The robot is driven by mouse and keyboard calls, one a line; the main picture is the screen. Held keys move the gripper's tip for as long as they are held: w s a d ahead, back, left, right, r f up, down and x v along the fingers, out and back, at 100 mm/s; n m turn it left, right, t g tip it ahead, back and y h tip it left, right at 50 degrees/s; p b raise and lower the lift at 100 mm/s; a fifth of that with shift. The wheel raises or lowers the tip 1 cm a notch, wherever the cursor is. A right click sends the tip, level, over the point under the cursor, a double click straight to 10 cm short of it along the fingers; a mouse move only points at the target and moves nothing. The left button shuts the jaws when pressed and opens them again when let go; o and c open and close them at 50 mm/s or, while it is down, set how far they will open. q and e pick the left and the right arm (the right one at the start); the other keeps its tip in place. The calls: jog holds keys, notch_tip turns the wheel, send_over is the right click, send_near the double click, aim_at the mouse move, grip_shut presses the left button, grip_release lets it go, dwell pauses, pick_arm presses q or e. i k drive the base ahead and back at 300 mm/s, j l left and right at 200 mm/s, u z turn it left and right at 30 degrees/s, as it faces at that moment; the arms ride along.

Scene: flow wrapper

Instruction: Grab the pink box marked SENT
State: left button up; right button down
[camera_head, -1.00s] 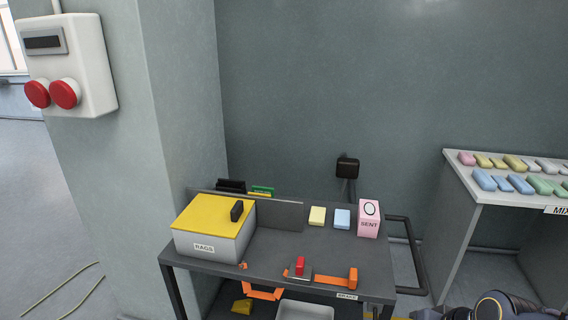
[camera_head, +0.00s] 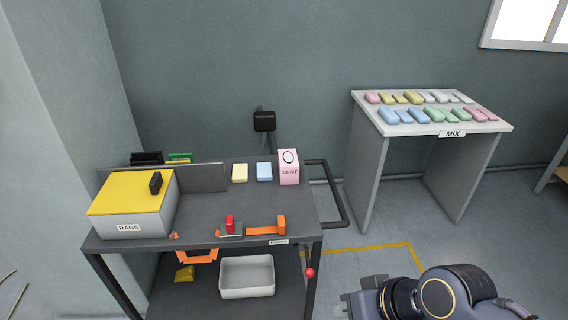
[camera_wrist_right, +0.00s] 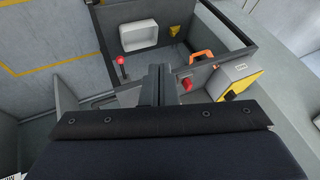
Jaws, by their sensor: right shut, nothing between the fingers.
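The pink box (camera_head: 289,170) marked SENT stands upright at the back right corner of the cart's dark top (camera_head: 205,239). It has a round opening or ring near its top. My right gripper (camera_head: 350,303) is low at the right of the head view, apart from the box and in front of the cart's right side. Its fingers (camera_wrist_right: 157,86) are shut and empty in the right wrist view. I cannot make out the pink box in that view. My left gripper is not in view.
Yellow and blue bars (camera_head: 264,171) lie left of the box. A yellow-lidded RAGS box (camera_head: 131,203) stands at the cart's left. A black handle rail (camera_head: 336,192) sticks out at the cart's right. A table (camera_head: 432,127) marked MIX holds several coloured bars.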

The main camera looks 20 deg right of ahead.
aim_at(289, 166)
jog(key=l+u, duration=0.15)
jog(key=u, duration=0.25)
jog(key=l+u, duration=0.15)
jog(key=u, duration=0.25)
jog(key=l+u, duration=0.2)
jog(key=u, duration=0.2)
jog(key=l+u, duration=0.2)
jog(key=u, duration=0.15)
jog(key=k+l+u, duration=0.15)
jog(key=l, duration=0.3)
jog(key=k+l+u, duration=0.2)
jog(key=l, duration=0.25)
jog(key=k+l+u, duration=0.15)
jog(key=l, duration=0.3)
jog(key=k+l+u, duration=0.15)
jog(key=l, duration=0.25)
jog(key=k+l+u, duration=0.2)
jog(key=l, duration=0.9)
